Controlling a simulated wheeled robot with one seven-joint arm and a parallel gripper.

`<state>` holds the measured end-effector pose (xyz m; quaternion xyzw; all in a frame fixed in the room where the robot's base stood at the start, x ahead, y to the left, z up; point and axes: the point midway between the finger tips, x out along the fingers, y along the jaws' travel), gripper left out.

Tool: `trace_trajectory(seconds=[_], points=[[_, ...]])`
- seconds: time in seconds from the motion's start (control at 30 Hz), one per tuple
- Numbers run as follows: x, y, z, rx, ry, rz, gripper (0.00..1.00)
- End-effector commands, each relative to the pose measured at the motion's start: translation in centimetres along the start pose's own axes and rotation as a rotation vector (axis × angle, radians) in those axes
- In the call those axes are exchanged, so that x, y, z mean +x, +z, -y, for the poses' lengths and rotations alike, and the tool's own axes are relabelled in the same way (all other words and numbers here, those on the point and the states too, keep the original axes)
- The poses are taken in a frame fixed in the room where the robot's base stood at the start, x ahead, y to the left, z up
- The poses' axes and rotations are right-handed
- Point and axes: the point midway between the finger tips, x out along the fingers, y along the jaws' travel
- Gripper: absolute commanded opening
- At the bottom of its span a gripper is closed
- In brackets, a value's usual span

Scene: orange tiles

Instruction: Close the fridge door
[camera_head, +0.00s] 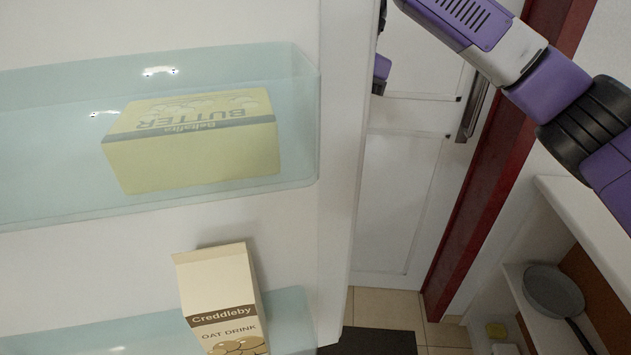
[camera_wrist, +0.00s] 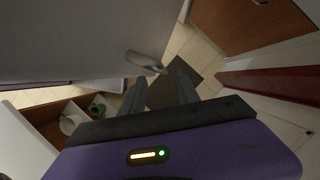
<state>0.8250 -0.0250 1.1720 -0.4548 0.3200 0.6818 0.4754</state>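The white fridge door (camera_head: 335,150) stands open and fills the left of the head view, its inner side facing the camera. Its clear shelves hold a yellow butter box (camera_head: 195,150) and an oat drink carton (camera_head: 220,300). In the wrist view a white panel (camera_wrist: 75,40), seemingly the door's outer face, carries a grey handle (camera_wrist: 146,62). My gripper (camera_wrist: 160,85) is open, its two fingers apart and nothing between them. The right end of the handle lies close to the fingertips; contact cannot be told. In the head view the door edge hides most of my gripper.
A white room door (camera_head: 405,190) with a dark red frame (camera_head: 480,190) stands behind. A shelf unit at lower right holds a pan (camera_head: 553,291). A dark mat (camera_head: 375,341) lies on the tiled floor, also visible in the wrist view (camera_wrist: 172,88).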

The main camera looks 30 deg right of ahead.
Motion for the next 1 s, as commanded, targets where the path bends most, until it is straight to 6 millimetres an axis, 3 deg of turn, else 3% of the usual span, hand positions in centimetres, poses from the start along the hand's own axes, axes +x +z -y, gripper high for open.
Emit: trace_trajectory(seconds=[0.3,0.5,0.87,1.0], points=[[4.7,-0.1,0.0,-0.001,-0.002,0.001,0.38],[6.8,0.0,0.0,-0.001,-0.002,0.001,0.38],[7.3,0.0,0.1,-0.002,-0.004,0.002,0.38],[7.3,0.0,0.1,-0.002,-0.004,0.001,0.10]])
